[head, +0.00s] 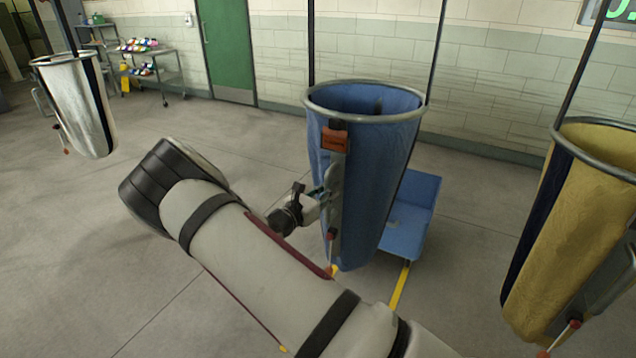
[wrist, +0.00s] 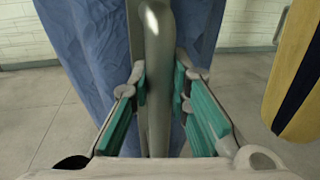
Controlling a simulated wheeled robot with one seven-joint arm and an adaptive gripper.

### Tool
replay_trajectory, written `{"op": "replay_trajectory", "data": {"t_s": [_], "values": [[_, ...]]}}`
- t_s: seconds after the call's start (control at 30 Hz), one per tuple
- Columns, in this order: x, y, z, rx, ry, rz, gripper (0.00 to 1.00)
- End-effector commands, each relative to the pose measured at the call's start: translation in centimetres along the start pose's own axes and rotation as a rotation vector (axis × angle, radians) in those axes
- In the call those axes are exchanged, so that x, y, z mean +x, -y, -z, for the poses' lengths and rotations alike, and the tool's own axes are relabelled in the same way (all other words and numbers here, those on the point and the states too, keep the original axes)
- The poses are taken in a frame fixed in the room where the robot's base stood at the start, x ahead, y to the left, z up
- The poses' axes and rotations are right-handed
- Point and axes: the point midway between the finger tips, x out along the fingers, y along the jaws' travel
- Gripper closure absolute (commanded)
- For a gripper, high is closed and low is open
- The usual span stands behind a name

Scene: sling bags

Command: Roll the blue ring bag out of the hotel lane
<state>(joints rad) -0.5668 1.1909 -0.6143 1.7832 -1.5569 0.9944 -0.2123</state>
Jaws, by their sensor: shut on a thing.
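The blue ring bag (head: 375,180) hangs from dark straps by a grey metal ring in the middle of the head view. An orange tag sits near its rim, and a grey metal handle (head: 333,190) runs down its near side. My gripper (head: 318,198) is at that handle, reached from the left. In the wrist view, the teal pads of my gripper (wrist: 163,110) are on both sides of the grey upright handle bar (wrist: 157,70), shut on it. The blue cloth (wrist: 85,50) is right behind the bar. Yellow floor lines (head: 400,287) show below the bag.
A blue cart or bin (head: 410,220) stands on the floor just behind and right of the blue bag. A yellow bag (head: 575,230) hangs at the right, a white one (head: 78,105) at the far left. A shelf cart (head: 150,70) and green door (head: 227,50) are at the back. Floor to the left is open.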

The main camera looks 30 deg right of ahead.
Motion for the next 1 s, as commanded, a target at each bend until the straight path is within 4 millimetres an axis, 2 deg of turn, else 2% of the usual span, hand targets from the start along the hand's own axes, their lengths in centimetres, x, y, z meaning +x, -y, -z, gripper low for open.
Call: {"op": "replay_trajectory", "data": {"t_s": [0.03, 0.2, 0.67, 0.7, 0.77, 1.0], "values": [[0.1, 0.9, -0.2, -0.002, 0.001, 0.002, 1.00], [0.3, 1.8, -0.2, 0.000, 0.002, 0.000, 1.00], [0.4, 1.9, 0.0, 0.001, 0.002, 0.000, 1.00], [0.4, 1.9, 0.0, 0.001, 0.002, -0.001, 0.74], [0.4, 1.9, 0.0, 0.001, 0.002, -0.001, 0.62], [0.4, 1.9, 0.0, 0.001, 0.001, -0.001, 0.62]]}}
